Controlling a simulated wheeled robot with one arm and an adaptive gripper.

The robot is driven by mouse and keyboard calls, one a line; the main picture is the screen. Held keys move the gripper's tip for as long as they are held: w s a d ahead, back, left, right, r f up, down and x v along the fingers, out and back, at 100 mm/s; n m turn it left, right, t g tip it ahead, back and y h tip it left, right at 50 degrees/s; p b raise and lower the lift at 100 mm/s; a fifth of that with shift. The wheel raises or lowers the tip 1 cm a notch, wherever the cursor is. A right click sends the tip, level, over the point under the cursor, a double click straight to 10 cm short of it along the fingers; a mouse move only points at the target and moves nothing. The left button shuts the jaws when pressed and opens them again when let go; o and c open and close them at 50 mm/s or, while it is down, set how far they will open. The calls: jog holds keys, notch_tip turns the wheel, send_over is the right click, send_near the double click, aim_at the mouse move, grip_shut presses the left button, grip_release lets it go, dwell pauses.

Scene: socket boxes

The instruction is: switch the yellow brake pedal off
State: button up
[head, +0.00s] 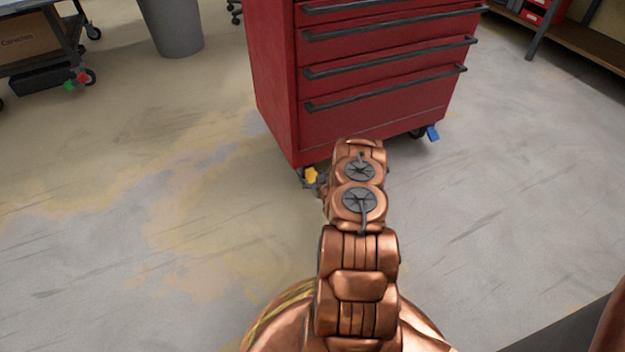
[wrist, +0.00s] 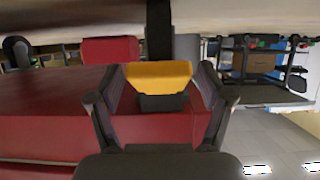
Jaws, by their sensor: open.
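The yellow brake pedal (head: 310,175) is low at the near left corner of the red tool cabinet (head: 275,90) in the head view, just left of my arm. In the wrist view, which looks upside down, the yellow pedal (wrist: 158,75) is large and central, with a dark part against it. My gripper (wrist: 162,82) is open, one finger on each side of the pedal. Whether the fingers touch it I cannot tell. In the head view my arm hides the gripper.
A blue pedal (head: 433,133) is at the cabinet's right caster. A dark cart (head: 45,45) with red and green pedals stands at far left, near a grey bin (head: 172,25). A shelf (head: 560,40) is at far right. The floor left of the cabinet is clear.

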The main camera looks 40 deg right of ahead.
jog(key=shift+c, duration=0.4)
grip_shut()
